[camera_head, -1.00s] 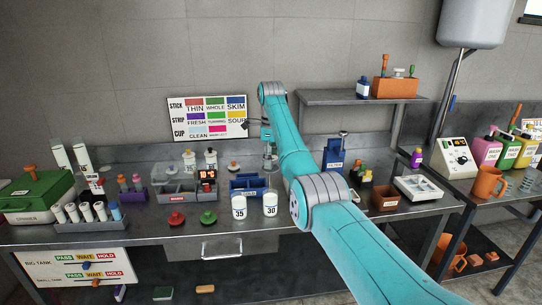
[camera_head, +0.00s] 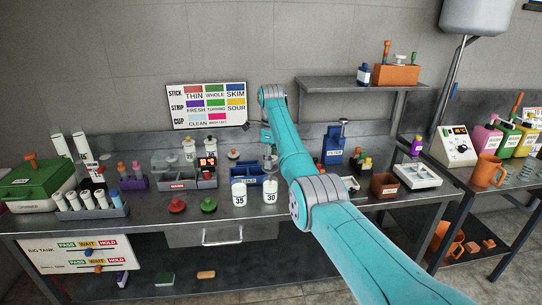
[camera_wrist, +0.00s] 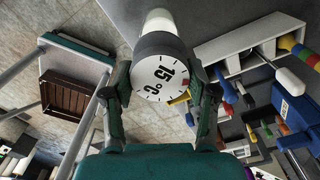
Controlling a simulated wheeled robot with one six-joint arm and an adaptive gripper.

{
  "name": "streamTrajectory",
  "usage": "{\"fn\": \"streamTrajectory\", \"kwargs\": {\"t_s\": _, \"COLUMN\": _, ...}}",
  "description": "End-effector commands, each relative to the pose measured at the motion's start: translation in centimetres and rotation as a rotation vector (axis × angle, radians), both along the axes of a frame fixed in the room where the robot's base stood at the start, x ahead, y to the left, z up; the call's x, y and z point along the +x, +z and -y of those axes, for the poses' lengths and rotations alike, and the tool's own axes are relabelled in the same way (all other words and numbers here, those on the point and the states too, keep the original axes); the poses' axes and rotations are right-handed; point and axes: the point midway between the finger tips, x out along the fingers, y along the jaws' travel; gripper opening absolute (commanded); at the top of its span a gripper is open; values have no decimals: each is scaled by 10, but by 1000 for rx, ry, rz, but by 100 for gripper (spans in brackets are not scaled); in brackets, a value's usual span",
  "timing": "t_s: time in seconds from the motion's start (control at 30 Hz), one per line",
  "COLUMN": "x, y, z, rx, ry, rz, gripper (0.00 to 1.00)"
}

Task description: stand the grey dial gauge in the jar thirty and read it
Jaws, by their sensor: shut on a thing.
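My gripper (camera_wrist: 160,88) is shut on the grey dial gauge (camera_wrist: 160,76), whose white round face shows "15 °C", tick marks and a small red mark. In the wrist view a white cylinder (camera_wrist: 158,22) shows past the gauge's far side; I cannot tell whether it touches the gauge. In the head view my gripper (camera_head: 268,140) is above the white jar thirty (camera_head: 270,191), which stands upright on the bench, marked "30". The gauge is small there and its lower end is hard to make out, so whether it is inside the jar cannot be told.
Jar thirty-five (camera_head: 239,193) stands close on the left. A blue holder (camera_head: 245,176) is just behind the jars. Red (camera_head: 177,205) and green (camera_head: 208,204) lids lie to the left.

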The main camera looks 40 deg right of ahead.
Motion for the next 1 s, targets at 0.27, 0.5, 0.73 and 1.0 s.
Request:
{"fn": "streamTrajectory", "kwargs": {"t_s": 0.27, "x": 0, "y": -14, "z": 0, "rx": 1, "ry": 0, "rz": -1, "gripper": 17}}
{"fn": "streamTrajectory", "kwargs": {"t_s": 0.5, "x": 0, "y": -27, "z": 0, "rx": 0, "ry": 0, "rz": 0, "gripper": 17}}
{"fn": "streamTrajectory", "kwargs": {"t_s": 0.73, "x": 0, "y": -38, "z": 0, "rx": 1, "ry": 0, "rz": -1, "gripper": 17}}
{"fn": "streamTrajectory", "kwargs": {"t_s": 1.0, "x": 0, "y": -47, "z": 0, "rx": 0, "ry": 0, "rz": 0, "gripper": 17}}
